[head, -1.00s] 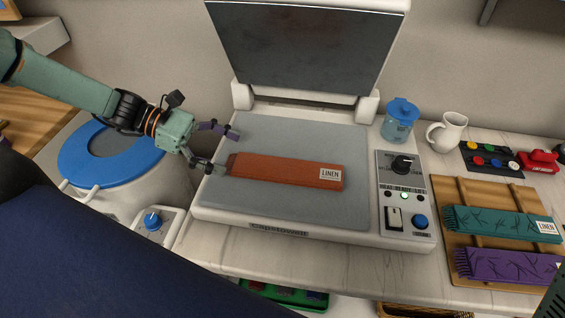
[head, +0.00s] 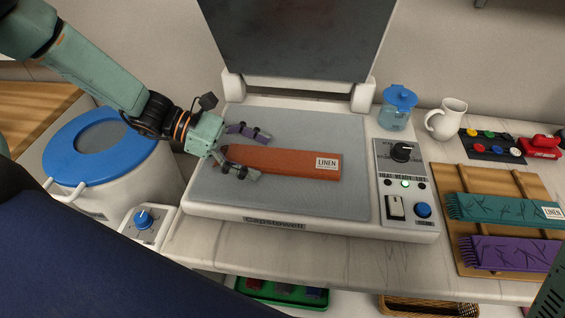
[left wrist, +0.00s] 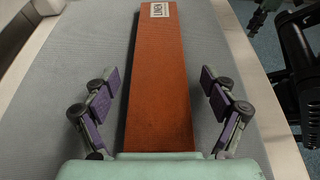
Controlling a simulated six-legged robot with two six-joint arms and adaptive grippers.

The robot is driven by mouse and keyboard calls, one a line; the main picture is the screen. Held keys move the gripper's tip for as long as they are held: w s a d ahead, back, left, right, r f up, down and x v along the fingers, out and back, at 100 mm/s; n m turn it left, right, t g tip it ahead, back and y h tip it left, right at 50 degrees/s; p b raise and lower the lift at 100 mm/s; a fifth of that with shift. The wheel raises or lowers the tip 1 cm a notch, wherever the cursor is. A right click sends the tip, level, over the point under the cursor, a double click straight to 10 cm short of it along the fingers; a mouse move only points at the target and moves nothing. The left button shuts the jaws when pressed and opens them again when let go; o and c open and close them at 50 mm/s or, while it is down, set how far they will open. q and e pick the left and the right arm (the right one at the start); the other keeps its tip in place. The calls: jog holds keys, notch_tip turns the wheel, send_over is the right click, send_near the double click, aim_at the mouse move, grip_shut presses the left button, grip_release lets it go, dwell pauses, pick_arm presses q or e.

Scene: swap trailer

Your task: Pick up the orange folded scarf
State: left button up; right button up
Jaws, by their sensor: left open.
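The orange folded scarf (head: 285,163) lies flat on the grey pad of the open press (head: 300,202), with a white LINEN label at its right end. My left gripper (head: 252,153) is open at the scarf's left end, with one finger on its far side and one on its near side. In the left wrist view the scarf (left wrist: 160,80) runs lengthwise between the two spread fingers (left wrist: 160,100), with a gap on each side. My right gripper is not clearly in the head view.
The press's raised dark lid (head: 300,40) stands behind the pad. Its control panel (head: 408,190) is on the right. A wooden rack (head: 455,178) holds a teal scarf (head: 505,210) and a purple scarf (head: 515,253). A blue-lidded jar (head: 396,112) and white jug (head: 447,120) stand at the back right.

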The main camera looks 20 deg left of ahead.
pick_arm(q)
jog(key=shift+s+a, duration=0.1)
jog(key=shift+a, duration=0.1)
jog(key=shift+c, duration=0.9)
jog(key=shift+d, duration=0.1)
jog(key=c, duration=1.2)
jog(key=shift+r, duration=0.15)
